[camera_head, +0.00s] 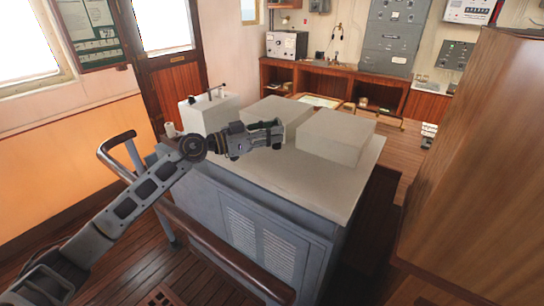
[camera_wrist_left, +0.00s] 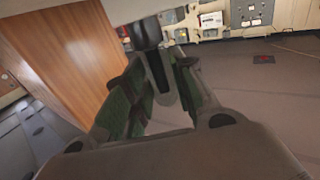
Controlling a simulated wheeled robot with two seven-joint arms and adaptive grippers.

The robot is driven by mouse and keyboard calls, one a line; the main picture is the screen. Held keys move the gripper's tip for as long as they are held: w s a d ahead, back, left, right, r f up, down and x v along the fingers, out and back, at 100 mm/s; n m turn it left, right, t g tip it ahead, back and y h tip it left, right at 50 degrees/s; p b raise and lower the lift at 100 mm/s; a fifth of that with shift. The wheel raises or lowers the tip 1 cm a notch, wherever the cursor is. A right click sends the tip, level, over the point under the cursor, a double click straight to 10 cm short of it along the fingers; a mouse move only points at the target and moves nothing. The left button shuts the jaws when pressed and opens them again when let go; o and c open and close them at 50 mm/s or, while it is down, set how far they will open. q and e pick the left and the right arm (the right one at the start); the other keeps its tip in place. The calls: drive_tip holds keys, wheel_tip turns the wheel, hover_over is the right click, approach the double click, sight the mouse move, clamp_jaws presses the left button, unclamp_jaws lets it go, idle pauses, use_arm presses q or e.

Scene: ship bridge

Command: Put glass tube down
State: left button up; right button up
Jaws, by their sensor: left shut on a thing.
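My left gripper (camera_head: 278,133) is over the grey console top, in front of the two pale boxes. Its fingers also show in the left wrist view (camera_wrist_left: 162,90), closed around a dark, slim, tube-like thing (camera_wrist_left: 158,72), which I take for the glass tube. The tube's upper end is thicker and black, under a pale block edge at the top of that view. I cannot make out the tube clearly in the head view, nor whether it touches the console. My right gripper is not in view.
The console (camera_head: 325,185) has a bare strip in front of the boxes (camera_head: 335,137).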

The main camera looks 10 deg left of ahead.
use_arm(q)
wheel_tip(320, 180, down, 4)
drive_tip(key=shift+f, duration=0.15)
idle(0.4)
drive_tip(key=shift+f+b, duration=0.35)
drive_tip(key=shift+f, duration=1.5)
drive_tip(key=shift+f, duration=0.1)
drive_tip(key=o, duration=1)
